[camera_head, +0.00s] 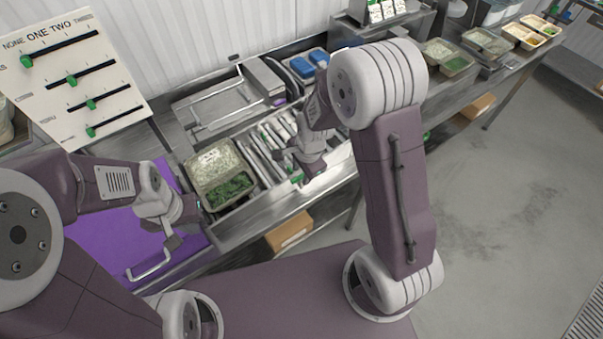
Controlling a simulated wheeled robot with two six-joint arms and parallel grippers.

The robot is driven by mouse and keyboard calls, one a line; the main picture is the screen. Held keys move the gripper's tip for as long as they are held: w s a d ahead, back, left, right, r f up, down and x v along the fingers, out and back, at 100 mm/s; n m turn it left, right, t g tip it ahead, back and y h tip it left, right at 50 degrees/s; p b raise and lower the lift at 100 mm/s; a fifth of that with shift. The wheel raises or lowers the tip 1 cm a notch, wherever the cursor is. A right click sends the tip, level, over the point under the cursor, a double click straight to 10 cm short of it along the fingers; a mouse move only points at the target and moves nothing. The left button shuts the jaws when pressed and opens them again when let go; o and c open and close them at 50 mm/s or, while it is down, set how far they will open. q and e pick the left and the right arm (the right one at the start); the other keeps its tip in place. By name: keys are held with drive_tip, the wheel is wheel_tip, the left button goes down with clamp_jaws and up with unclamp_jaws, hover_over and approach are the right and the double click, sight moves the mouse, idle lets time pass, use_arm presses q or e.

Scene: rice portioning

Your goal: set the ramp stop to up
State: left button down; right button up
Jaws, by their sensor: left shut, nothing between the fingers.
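I cannot pick out the ramp stop for certain. A metal rack of slanted pale slats (257,158) lies in the middle of the bench, with a small green tab (297,179) at its front edge. My right gripper (312,168) is over the right part of this rack, close to the green tab; its fingers are too small and hidden to read, and contact cannot be told. Part of the rack is hidden behind my right arm.
A white slider board (75,85) with green knobs stands at the left. A pan of rice (213,163) and a pan of greens (230,190) sit between my grippers. A purple surface (110,235) with a metal handle (150,266) is at left. Several food trays stand far right.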

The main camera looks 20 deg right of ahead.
drive_tip(key=shift+w+f, duration=0.1)
drive_tip(key=shift+f, duration=0.5)
drive_tip(key=shift+w+d+f, duration=0.25)
drive_tip(key=shift+w+f, duration=0.1)
drive_tip(key=shift+f, duration=0.05)
drive_tip(key=shift+s+a+r, duration=0.1)
drive_tip(key=shift+s, duration=0.05)
clamp_jaws()
drive_tip(key=shift+r, duration=0.1)
idle(0.4)
